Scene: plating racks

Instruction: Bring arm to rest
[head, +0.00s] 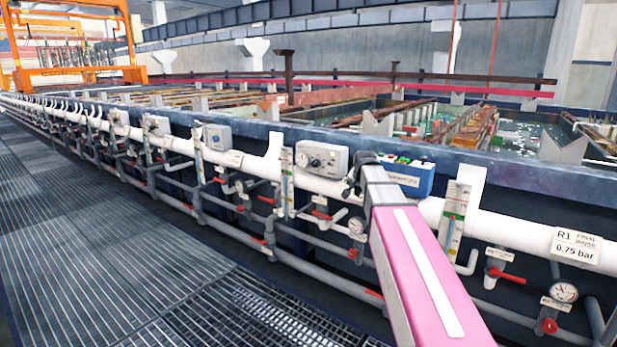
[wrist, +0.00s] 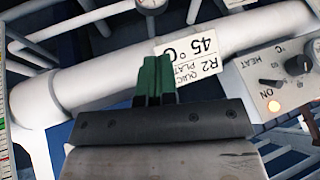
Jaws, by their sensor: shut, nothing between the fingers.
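My gripper (wrist: 154,78) shows in the wrist view with its green fingers together and nothing between them. Behind the fingertips is a white label (wrist: 190,57) reading R2 and 45 °C, on a thick white pipe (wrist: 105,75). I cannot tell the gap between fingertips and label. In the head view my pink arm reaches up from the bottom right to the pipe, and its dark end (head: 350,186) is beside a grey control box (head: 322,159). The fingers are not clear there.
In the wrist view a heat control box (wrist: 285,78) with a black knob and a lit orange lamp is at right. A blue box (head: 408,178) is just right of my arm. Gauges, red-handled valves and pipes line the tank front. The grating floor (head: 110,240) at left is clear.

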